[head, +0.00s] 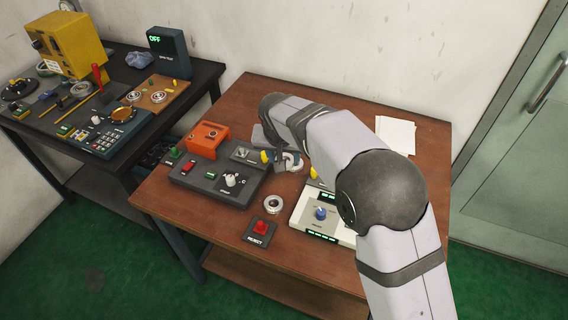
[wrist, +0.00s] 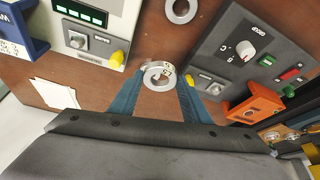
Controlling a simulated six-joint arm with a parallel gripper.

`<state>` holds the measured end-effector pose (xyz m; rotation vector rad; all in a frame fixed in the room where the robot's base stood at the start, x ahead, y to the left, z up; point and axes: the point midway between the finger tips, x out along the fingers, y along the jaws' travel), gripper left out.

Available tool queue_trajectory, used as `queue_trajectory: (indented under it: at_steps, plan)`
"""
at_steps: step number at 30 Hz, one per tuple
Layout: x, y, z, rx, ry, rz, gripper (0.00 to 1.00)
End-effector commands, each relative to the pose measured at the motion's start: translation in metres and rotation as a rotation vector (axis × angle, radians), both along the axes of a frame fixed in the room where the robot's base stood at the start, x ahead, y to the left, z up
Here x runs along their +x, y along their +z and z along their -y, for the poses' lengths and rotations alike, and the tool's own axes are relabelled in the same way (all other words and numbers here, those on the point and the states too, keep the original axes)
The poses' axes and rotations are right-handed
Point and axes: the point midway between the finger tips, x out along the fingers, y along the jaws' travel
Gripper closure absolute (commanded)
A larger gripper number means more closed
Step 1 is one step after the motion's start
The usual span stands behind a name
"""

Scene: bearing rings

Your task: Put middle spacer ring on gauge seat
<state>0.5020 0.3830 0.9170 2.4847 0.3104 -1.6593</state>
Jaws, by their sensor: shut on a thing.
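My gripper (wrist: 162,77) is shut on a pale metal ring (wrist: 160,75), which sits between the tips of its two teal fingers. In the head view this held ring (head: 291,164) is partly covered by my arm, near the right end of the dark grey console. A second metal ring-shaped piece (head: 273,204) is on the brown table in front of the held ring, between the console and the white panel. It also shows at the top of the wrist view (wrist: 180,10). I cannot tell which piece is the gauge seat.
The dark console (head: 215,185) with knobs and an orange block (head: 208,138) stand left. A red REJECT button (head: 260,228) is in front. White paper (head: 396,134) lies at the back right.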

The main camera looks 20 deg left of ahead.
Motion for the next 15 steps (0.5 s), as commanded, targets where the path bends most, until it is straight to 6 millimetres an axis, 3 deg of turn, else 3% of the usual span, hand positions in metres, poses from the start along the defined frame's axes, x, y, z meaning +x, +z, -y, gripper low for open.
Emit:
queue_trajectory:
  at_steps: [8,15]
  plan:
    - [0.013,0.019,0.015,0.001,-0.033,0.002,0.85]
    - [0.045,0.061,0.063,0.001,-0.132,0.001,0.85]
